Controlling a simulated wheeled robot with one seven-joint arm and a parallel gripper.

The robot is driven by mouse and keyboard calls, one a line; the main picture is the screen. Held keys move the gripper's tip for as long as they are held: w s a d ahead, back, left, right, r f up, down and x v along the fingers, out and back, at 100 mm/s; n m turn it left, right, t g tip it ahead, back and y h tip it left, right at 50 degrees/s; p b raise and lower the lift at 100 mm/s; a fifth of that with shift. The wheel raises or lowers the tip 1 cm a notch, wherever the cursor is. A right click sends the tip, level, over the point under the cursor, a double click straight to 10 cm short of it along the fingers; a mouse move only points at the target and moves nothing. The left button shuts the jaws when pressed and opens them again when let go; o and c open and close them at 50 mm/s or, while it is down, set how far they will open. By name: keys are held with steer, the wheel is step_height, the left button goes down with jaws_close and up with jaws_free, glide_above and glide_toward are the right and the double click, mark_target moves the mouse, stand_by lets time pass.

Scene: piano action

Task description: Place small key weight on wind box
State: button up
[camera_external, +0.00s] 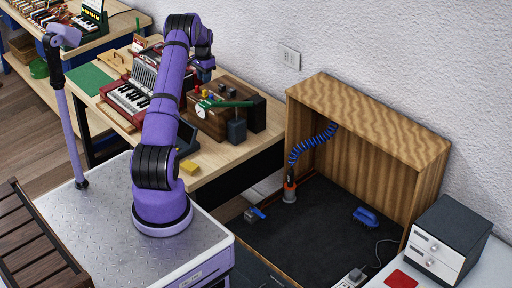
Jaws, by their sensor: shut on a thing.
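My gripper (204,68) is at the end of the purple arm, above the back of the wooden workbench, with its fingers pointing down. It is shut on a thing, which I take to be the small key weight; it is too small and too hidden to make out. A brown wooden box (208,127) on the bench, below and in front of my gripper, may be the wind box; I cannot tell for sure. Small coloured items and a green bar lie on its top. The height of my gripper above the bench is unclear.
A red accordion (128,97) with white keys lies left of the box. A green mat (90,78), dark block (236,131) and yellow block (190,168) are on the bench. A wooden booth (370,115) stands to the right. The bench's front edge is partly clear.

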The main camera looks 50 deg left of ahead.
mark_target(207, 88)
steer(key=shift+w+a+f, duration=0.1)
steer(key=shift+w+a, duration=0.4)
steer(key=shift+w, duration=0.35)
steer(key=shift+f, duration=1.7)
steer(key=shift+f, duration=0.2)
steer(key=o, duration=0.9)
step_height(207, 88, up, 12)
steer(key=shift+r, duration=0.15)
steer(key=shift+r, duration=0.1)
